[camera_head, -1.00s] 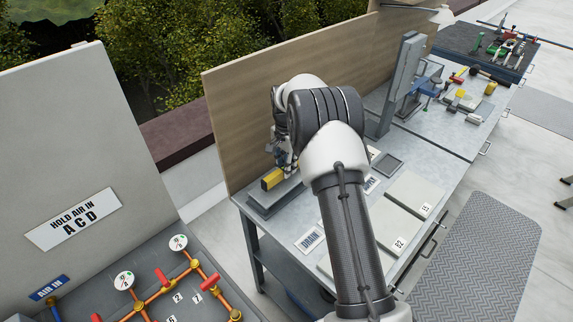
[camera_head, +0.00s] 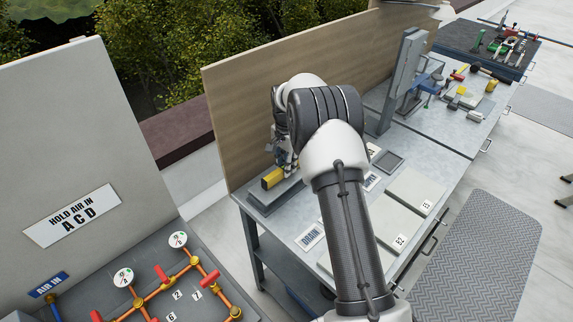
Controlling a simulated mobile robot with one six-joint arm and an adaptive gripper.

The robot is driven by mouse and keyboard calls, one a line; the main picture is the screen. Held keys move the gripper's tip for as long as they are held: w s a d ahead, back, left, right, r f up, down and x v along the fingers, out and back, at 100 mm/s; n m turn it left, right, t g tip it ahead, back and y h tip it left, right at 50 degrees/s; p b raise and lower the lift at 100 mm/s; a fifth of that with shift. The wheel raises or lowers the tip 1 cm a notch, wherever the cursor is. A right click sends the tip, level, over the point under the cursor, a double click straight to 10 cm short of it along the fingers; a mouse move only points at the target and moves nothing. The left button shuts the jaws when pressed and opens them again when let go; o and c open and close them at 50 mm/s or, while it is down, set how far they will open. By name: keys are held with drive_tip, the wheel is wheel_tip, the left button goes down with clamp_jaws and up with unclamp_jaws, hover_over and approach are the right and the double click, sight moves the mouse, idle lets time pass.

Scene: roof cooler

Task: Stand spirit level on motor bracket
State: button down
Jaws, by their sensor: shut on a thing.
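The spirit level, which appears as a small yellow block (camera_head: 272,178), is at the near left corner of the workbench. It is right at or on top of a grey stepped block (camera_head: 262,204) that looks like the motor bracket. My gripper (camera_head: 284,162) is at the right end of the yellow block and shut on it. The fingertips are small and partly hidden behind my arm. I cannot tell whether the level rests fully on the bracket or hangs just above it.
A wooden back panel (camera_head: 238,103) stands close behind the gripper. Flat grey plates (camera_head: 413,192) and a DRAIN label (camera_head: 310,238) lie on the bench to the right. A grey upright stand (camera_head: 402,80) and tools are farther back. A valve panel (camera_head: 205,305) is at the front left.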

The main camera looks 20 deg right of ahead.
drive_tip(key=shift+f, duration=0.15)
drive_tip(key=c, duration=1.4)
unclamp_jaws()
wheel_tip(320, 180, up, 12)
